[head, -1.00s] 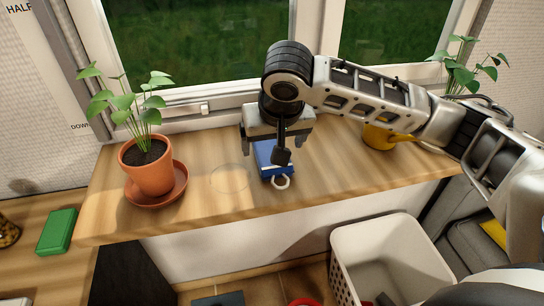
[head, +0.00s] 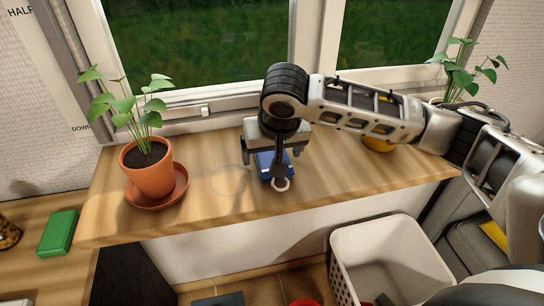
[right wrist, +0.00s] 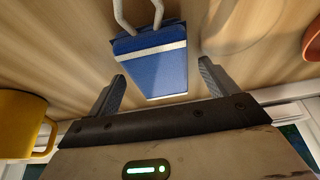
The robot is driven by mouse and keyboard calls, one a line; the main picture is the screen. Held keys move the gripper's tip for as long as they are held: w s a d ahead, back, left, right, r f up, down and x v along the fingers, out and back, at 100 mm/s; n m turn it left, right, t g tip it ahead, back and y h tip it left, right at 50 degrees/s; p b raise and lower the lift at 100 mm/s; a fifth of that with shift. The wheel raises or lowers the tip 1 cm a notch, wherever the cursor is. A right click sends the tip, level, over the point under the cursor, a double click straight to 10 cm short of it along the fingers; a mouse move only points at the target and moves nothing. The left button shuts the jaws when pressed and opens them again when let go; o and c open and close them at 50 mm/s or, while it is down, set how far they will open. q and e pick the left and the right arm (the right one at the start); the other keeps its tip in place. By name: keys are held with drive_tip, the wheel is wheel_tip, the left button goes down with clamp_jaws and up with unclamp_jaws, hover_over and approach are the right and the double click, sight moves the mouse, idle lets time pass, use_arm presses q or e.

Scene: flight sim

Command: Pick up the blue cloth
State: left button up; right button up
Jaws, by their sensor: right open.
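The blue cloth (head: 266,161) lies on the wooden window shelf, mostly hidden under my right gripper in the head view. In the right wrist view the blue cloth (right wrist: 158,62) looks like a folded block with a white band across it and a pale loop at its end. My right gripper (head: 272,158) points down over it. In the right wrist view the open jaws (right wrist: 162,82) stand one on each side of the cloth, with a gap on both sides. My left gripper is not in view.
A potted plant (head: 148,170) on a saucer stands left on the shelf (head: 330,170). A white basket (head: 385,245) is below. A green block (head: 58,232) lies lower left. The window is behind.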

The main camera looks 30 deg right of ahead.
drive_tip(key=shift+f, duration=0.1)
idle(0.3)
drive_tip(key=c, duration=1.1)
drive_tip(key=shift+o, duration=0.2)
